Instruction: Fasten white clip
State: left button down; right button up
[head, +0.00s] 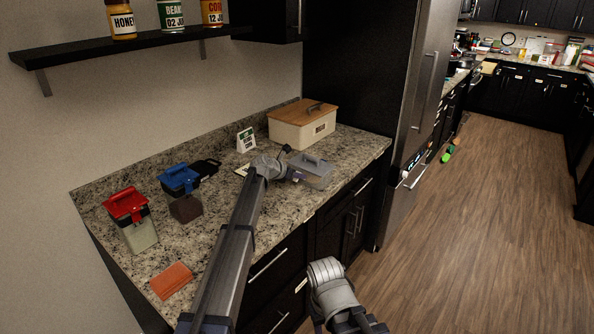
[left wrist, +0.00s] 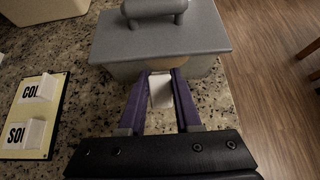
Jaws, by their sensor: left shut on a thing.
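The white clip (left wrist: 161,92) shows in the left wrist view, at the near side of a grey container with a grey lid (left wrist: 160,38). My left gripper (left wrist: 162,80) is shut on the clip, one purple finger on each side. In the head view the same container (head: 316,172) stands near the counter's front edge, and my left gripper (head: 294,175) reaches its left side. The clip is too small to make out there. I cannot tell whether the clip's upper end hooks over the lid. My right gripper's fingers are not visible.
A cream bin with a wooden lid (head: 303,124) stands behind. A yellow card with white labels (left wrist: 32,112) lies left of my left gripper. Red-lidded (head: 130,218) and blue-lidded (head: 179,178) containers, a brown block (head: 186,209) and an orange block (head: 171,280) are farther left.

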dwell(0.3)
pick_arm(q)
jog(key=c, duration=0.6)
grip_release()
jog(key=p+v, duration=0.4)
jog(key=v, duration=0.3)
jog(key=shift+s+r+p, duration=0.15)
jog(key=shift+r+p, duration=0.2)
jog(key=shift+p, duration=0.05)
jog(key=shift+a, duration=0.1)
